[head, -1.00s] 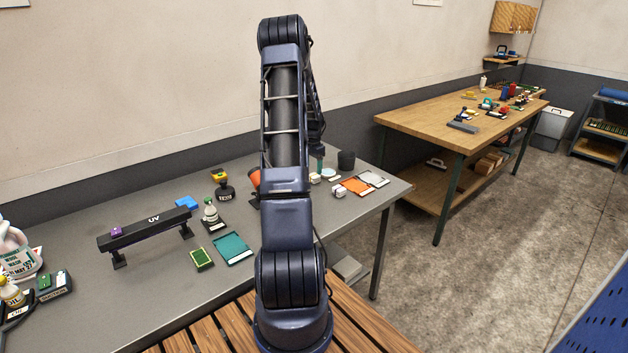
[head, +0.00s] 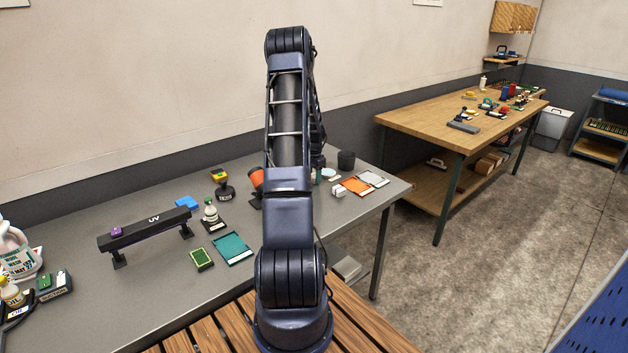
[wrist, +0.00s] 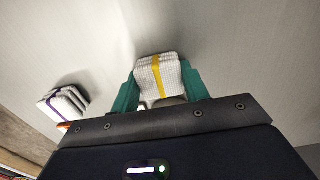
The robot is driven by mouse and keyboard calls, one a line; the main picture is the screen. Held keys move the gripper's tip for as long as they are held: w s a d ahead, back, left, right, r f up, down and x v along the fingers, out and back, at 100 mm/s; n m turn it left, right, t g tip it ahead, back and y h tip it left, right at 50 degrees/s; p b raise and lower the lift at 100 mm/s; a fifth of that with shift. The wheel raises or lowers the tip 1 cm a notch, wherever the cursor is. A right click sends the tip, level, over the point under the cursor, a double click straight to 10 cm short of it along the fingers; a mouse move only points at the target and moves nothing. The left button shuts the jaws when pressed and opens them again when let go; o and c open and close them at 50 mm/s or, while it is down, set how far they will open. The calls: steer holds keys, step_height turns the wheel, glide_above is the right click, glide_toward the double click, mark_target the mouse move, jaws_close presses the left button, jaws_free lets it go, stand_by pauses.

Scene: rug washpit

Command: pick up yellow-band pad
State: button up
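The yellow-band pad (wrist: 158,76) is a white ribbed block with a yellow stripe across it. In the wrist view it lies between the two teal fingers of my gripper (wrist: 160,88), one finger along each side. No clear gap shows between fingers and pad, but I cannot tell whether they press on it. In the head view the pad is hidden behind my arm and gripper.
A white pad with a purple band (wrist: 64,103) lies to the left in the wrist view. On the grey table (head: 145,283) are an orange card (head: 355,186), a dark cup (head: 346,160), a teal tray (head: 232,247) and a UV bar (head: 150,228).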

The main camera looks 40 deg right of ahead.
steer(key=shift+c, duration=0.8)
steer(key=shift+r, duration=0.1)
